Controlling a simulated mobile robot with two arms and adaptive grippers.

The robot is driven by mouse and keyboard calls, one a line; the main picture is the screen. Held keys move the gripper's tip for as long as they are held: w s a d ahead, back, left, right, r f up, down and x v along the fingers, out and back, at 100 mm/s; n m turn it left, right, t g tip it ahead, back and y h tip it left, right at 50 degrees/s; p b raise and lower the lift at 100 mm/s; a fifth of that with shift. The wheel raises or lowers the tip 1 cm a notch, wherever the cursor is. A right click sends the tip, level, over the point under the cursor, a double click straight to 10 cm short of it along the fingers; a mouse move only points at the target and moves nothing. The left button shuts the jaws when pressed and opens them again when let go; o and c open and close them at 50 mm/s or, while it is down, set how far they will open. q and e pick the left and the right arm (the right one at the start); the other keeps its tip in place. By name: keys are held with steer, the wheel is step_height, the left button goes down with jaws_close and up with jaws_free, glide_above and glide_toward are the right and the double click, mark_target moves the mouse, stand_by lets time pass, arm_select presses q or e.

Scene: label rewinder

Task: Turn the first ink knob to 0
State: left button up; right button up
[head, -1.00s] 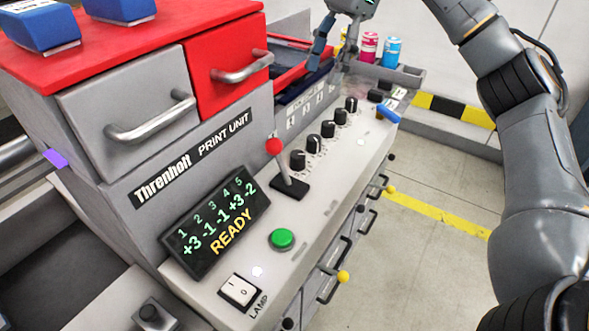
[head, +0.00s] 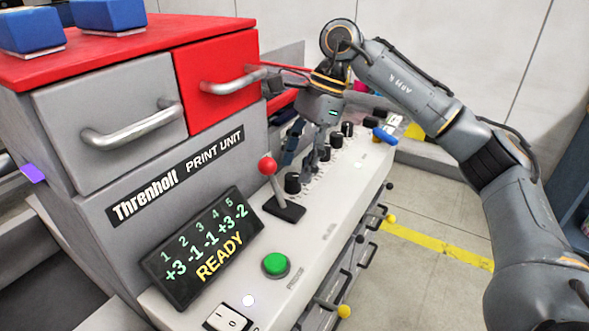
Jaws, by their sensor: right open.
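A row of black ink knobs runs along the sloped grey panel of the print unit; the nearest knob (head: 292,184) stands just behind the red-tipped lever. Numbers beside the knobs are too small to read. The display (head: 205,248) shows +3, -1, -1, +3, -2 under 1 to 5, and READY. My right gripper (head: 300,163) points down over the near part of the knob row, open, its fingers just beyond the nearest knob and partly hiding the knobs behind. I cannot tell whether it touches a knob. My left gripper is not in view.
The red-tipped lever (head: 267,168) stands close in front of the nearest knob. A green button (head: 275,265) and a lamp switch (head: 229,317) are nearer. The red drawer's handle (head: 234,80) juts out left of my right gripper. A blue-handled item (head: 384,137) lies at the panel's far end.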

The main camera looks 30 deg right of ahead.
steer(key=shift+x, duration=1.1)
jaws_close()
